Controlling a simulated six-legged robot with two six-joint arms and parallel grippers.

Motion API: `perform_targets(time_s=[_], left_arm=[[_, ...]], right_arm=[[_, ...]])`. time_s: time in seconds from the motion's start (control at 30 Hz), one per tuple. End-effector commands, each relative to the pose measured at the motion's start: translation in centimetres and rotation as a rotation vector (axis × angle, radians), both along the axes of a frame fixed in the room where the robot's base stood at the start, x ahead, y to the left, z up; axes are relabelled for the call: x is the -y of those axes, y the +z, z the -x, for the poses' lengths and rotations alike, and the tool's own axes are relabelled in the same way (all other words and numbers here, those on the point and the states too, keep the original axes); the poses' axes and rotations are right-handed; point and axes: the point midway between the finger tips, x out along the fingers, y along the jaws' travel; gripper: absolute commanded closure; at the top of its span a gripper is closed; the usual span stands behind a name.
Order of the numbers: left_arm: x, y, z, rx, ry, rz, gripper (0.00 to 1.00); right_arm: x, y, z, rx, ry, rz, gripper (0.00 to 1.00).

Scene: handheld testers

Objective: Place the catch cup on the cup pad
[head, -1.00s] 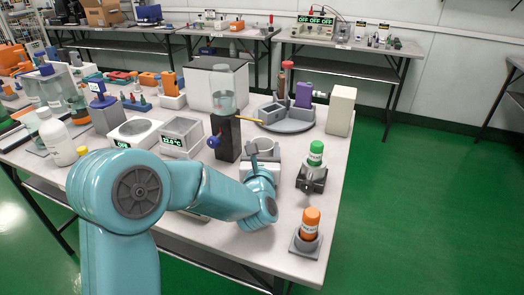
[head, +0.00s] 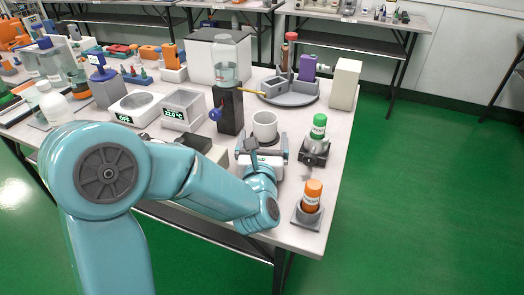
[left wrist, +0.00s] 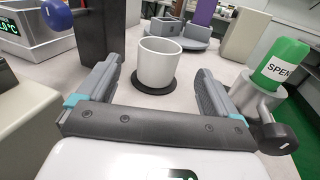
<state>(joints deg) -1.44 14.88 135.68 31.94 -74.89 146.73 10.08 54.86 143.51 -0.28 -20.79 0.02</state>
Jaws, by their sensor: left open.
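The white catch cup (head: 265,126) stands upright and looks empty. In the left wrist view the cup (left wrist: 160,64) rests on the dark round cup pad (left wrist: 153,88), whose rim shows around the front of its base. The pad is hard to make out in the head view. My left gripper (head: 262,154) is on the near side of the cup, with its fingers spread. The left wrist view shows a clear gap between the cup and each finger. My right gripper is in neither current view.
A black stand with a blue knob (head: 229,110) rises left of the cup, with a clear jar (head: 224,62) above. A green-capped bottle (head: 318,128) and an orange bottle (head: 312,194) stand in holders to the right. A grey round tray (head: 290,92) is behind.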

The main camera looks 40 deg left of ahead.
Motion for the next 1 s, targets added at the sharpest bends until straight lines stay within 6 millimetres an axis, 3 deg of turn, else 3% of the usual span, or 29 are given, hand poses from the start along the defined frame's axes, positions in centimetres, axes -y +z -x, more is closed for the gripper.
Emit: perform_targets(time_s=[0.1, 0.3, 1.0], left_arm=[[1.3, 0.0, 2.1, 0.001, -0.003, 0.0, 0.07], [2.4, 0.0, 3.9, -0.001, -0.001, -0.001, 0.07], [2.5, 0.0, 4.1, -0.001, 0.0, -0.001, 0.07]], right_arm=[[0.0, -0.2, 0.0, 0.0, 0.0, 0.0, 0.57], [0.0, -0.3, 0.0, 0.0, 0.0, 0.0, 0.57], [0.0, -0.2, 0.0, 0.0, 0.0, 0.0, 0.57]])
